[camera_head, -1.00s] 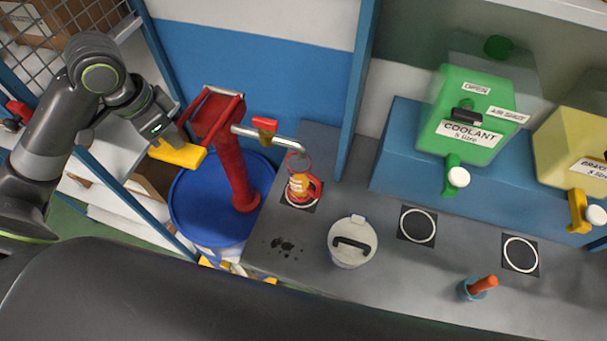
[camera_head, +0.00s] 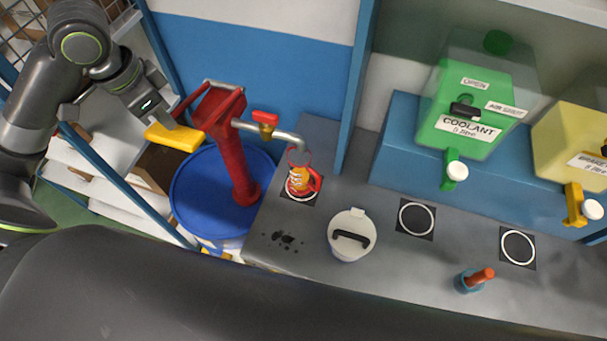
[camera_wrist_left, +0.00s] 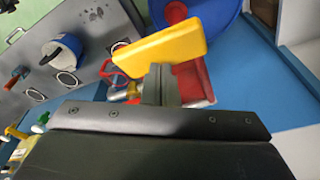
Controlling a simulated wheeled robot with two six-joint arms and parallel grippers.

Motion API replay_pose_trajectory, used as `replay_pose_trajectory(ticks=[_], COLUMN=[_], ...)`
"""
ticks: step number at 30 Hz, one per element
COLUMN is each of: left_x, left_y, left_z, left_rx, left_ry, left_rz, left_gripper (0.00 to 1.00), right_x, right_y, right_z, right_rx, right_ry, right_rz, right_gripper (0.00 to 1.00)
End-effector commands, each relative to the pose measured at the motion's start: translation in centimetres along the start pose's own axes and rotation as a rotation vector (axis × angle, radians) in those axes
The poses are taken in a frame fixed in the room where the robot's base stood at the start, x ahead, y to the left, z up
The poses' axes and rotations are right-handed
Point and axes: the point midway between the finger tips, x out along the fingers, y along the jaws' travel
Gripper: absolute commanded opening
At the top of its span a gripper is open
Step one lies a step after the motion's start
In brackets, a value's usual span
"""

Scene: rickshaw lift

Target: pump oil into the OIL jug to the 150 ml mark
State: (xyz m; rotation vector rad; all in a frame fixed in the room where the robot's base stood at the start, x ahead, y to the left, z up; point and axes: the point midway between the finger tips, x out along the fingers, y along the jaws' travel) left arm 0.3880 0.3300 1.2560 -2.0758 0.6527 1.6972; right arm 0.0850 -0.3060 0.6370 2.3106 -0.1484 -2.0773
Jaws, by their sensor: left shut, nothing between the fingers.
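The OIL jug (camera_head: 300,182), clear with a red handle, stands on a ringed pad at the left end of the bench, under the pump spout (camera_head: 296,140). The red hand pump (camera_head: 230,150) stands on the blue drum (camera_head: 190,195), with a red valve lever (camera_head: 265,118) on its pipe. Its yellow handle (camera_head: 174,138) sticks out to the left. My left gripper (camera_head: 168,122) is shut at the yellow handle, which also shows in the left wrist view (camera_wrist_left: 165,45); nothing is between its fingers. The oil level and the 150 ml mark are too small to read. My right gripper is not in view.
A lidded grey-white container (camera_head: 350,236) stands right of the jug, and dark spots lie left of it. Two empty ringed pads (camera_head: 416,220) follow. A green COOLANT tank (camera_head: 470,125) and a yellow tank (camera_head: 570,145) sit on a blue shelf. A teal-and-orange object (camera_head: 474,281) stands near the front edge.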

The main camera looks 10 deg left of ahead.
Motion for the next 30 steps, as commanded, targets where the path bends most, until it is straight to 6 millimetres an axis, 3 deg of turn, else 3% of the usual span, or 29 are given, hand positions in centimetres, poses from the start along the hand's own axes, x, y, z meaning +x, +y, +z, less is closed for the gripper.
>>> replay_pose_trajectory(ticks=[30], left_x=[4.7], left_y=[0.0], left_z=[0.9], left_rx=[-0.001], left_ry=[0.001], left_rz=[0.001], left_gripper=[0.00], right_x=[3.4], right_y=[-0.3], right_z=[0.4], right_rx=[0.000], right_ry=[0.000], right_rz=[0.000], right_gripper=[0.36])
